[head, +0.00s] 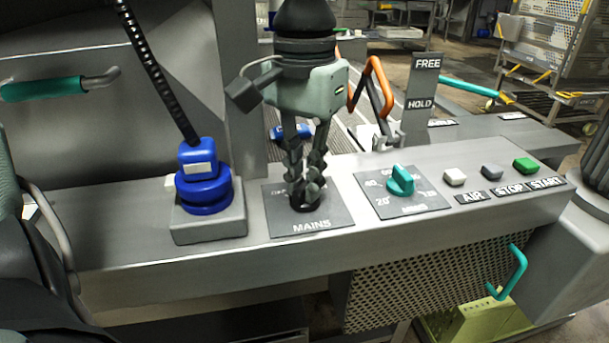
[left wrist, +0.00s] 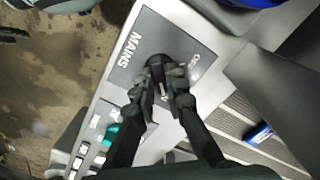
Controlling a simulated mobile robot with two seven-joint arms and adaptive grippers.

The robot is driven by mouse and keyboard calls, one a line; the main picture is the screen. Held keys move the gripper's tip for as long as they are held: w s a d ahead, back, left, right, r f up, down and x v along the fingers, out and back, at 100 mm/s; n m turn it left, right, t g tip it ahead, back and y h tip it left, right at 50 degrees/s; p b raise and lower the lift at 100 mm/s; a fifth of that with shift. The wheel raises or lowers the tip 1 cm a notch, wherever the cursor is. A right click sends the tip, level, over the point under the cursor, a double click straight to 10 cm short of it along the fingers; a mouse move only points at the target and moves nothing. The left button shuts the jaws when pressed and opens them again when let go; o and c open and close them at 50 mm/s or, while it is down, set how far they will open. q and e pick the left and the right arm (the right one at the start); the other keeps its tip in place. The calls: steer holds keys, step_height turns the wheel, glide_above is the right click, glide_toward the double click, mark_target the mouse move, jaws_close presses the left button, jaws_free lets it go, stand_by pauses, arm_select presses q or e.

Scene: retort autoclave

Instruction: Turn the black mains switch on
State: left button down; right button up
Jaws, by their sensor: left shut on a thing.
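The black mains switch (left wrist: 156,62) sits on a dark plate lettered MAINS (head: 310,226) on the grey console. My left gripper (head: 306,192) comes down from above onto the switch, its fingers on either side of the knob. In the left wrist view the fingertips (left wrist: 166,88) are closed around the knob. The fingers hide much of the knob and part of the plate's markings in the head view, so the switch's setting is hard to read. My right gripper is not in view.
Left of the plate is a blue plug (head: 205,185) with a black cable. To the right are a teal dial (head: 400,181), white, grey and green buttons (head: 525,165), and an orange-handled lever (head: 378,85) by the FREE/HOLD sign (head: 423,85).

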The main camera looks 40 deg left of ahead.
mark_target(305, 185)
arm_select(q)
steer(key=c, duration=1.6)
jaws_free()
steer(key=shift+o, duration=0.2)
steer(key=shift+r, duration=0.15)
step_height(305, 185, up, 12)
